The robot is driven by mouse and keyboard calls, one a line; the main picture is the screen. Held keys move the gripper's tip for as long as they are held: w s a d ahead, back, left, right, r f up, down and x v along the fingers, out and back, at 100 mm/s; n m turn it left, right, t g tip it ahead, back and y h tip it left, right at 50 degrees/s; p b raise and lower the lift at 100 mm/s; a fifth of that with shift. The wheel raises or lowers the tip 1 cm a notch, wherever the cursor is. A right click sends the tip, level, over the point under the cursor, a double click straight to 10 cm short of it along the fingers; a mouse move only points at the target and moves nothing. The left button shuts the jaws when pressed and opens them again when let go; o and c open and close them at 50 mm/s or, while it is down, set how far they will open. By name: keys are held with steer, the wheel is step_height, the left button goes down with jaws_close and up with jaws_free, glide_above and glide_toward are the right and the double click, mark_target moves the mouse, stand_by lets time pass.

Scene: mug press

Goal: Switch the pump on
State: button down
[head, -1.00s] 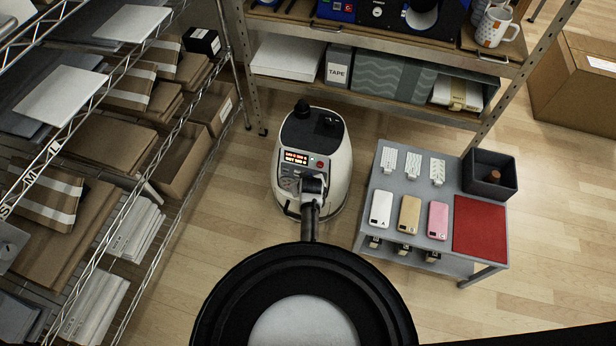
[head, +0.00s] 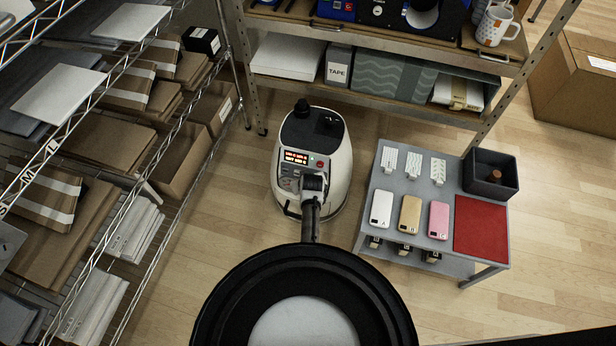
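A rounded white machine with a black top (head: 312,128), which looks like the pump, stands on the floor at the middle of the head view. Its front has a lit red two-line display (head: 296,158), a red round button (head: 320,164) to the right of it and a small gauge. A dark fitting and a thick black tube-like part (head: 310,212) are in front of the machine's lower face. I cannot tell what the tube joins, as a large black ring with a pale centre, part of my body, hides its near end. I cannot make out my gripper's fingers.
A grey table (head: 392,248) with phone cases, a red mat (head: 481,228) and a dark bin (head: 491,172) stands close on the right. A wire rack (head: 172,225) with cartons fills the left. Metal shelving (head: 385,106) stands behind. Bare floor lies between.

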steer(key=shift+w+d+f+b, duration=0.1)
steer(key=shift+w+d+b, duration=0.05)
steer(key=shift+w+b, duration=0.3)
stand_by(0.6)
steer(key=shift+s, duration=0.1)
steer(key=shift+s+a+r+p, duration=0.15)
steer(key=shift+s+p, duration=0.25)
steer(key=shift+p, duration=0.05)
steer(key=shift+s+a+r+p, duration=0.1)
steer(key=shift+s+a+p, duration=0.05)
steer(key=shift+s+p, duration=0.25)
steer(key=s+a+r+p, duration=0.1)
steer(key=s+p, duration=0.3)
steer(key=s, duration=0.1)
steer(key=shift+s+a+r+p, duration=0.2)
steer(key=shift+s+a+p, duration=0.1)
steer(key=shift+a+p, duration=0.1)
